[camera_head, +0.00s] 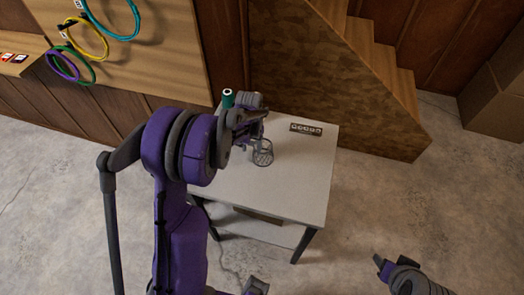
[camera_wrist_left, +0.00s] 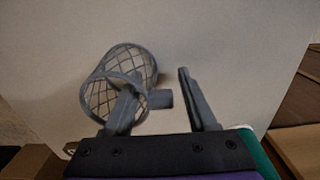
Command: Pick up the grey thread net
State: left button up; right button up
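The grey thread net (camera_head: 263,153) is an open mesh cylinder at the white table's top, near the middle. In the left wrist view the net (camera_wrist_left: 142,62) lies mostly left of the finger gap, with a short grey stub (camera_wrist_left: 160,98) between the fingers. My left gripper (camera_wrist_left: 157,84) is open over the table. Its left finger overlaps the net's near ring; I cannot tell whether it is inside or in front. The right finger is clear of it. My right gripper (camera_head: 383,264) is low at the right, away from the table, too small to judge.
The white table (camera_head: 302,185) also holds a dark block with round holes (camera_head: 306,129) at its back right. A green spool (camera_head: 228,98) shows behind my left wrist. Coloured cable loops (camera_head: 88,38) hang on the wooden wall. Stairs rise behind; the floor at right is clear.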

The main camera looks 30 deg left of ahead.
pick_arm(q)
grip_shut()
jog(key=shift+r, duration=0.1)
